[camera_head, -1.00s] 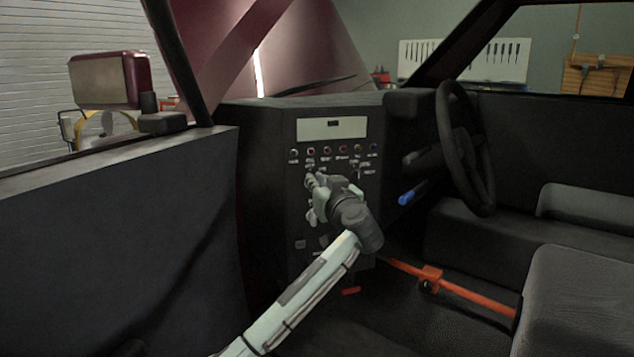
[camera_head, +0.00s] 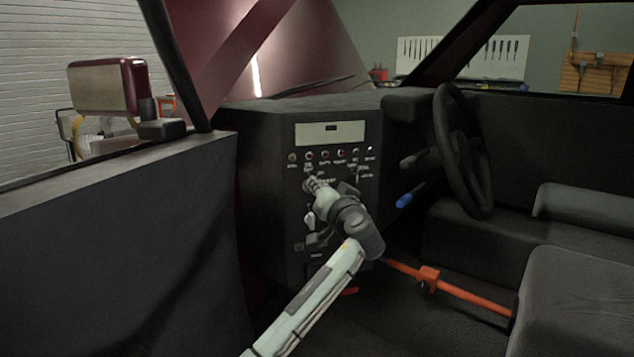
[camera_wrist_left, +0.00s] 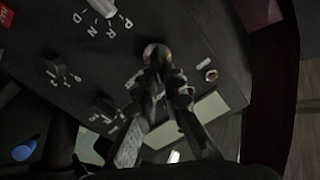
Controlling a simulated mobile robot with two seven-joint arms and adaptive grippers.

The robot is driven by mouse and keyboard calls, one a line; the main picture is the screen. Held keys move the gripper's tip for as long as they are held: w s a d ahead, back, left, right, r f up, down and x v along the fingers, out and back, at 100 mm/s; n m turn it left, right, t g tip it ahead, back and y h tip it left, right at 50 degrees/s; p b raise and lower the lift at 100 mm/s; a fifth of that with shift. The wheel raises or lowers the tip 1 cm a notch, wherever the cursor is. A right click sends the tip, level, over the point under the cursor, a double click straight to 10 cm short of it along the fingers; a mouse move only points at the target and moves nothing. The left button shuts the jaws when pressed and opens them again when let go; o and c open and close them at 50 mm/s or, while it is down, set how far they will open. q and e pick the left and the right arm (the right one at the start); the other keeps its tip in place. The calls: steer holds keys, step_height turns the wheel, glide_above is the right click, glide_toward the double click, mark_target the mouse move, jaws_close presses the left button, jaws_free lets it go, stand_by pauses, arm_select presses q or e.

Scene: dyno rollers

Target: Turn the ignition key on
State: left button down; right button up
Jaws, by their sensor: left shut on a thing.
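The ignition key is mostly hidden between my left gripper's fingers. Its round, light metal lock (camera_wrist_left: 154,52) shows in the left wrist view at the fingertips. My left gripper (camera_head: 310,184) is shut on the key at the upper left of the black control panel (camera_head: 300,262), below the row of small round buttons. In the left wrist view the gripper (camera_wrist_left: 158,68) covers the key, so its turn angle cannot be told. My right gripper is not in view.
A white selector knob (camera_head: 309,219) sits just below the gripper. A blue handle (camera_head: 405,200) and the steering wheel (camera_head: 461,150) are to the right. An orange bar (camera_head: 470,293) crosses low on the right. The door (camera_head: 110,250) stands at the left.

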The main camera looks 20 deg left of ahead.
arm_select(q)
steer(key=shift+d+f+m+p, duration=0.15)
steer(key=shift+m+p, duration=0.45)
steer(key=shift+m, duration=1)
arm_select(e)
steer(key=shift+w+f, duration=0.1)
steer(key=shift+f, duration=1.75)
arm_select(q)
steer(key=c, duration=1.6)
jaws_free()
steer(key=shift+c, duration=0.2)
steer(key=v, duration=1.2)
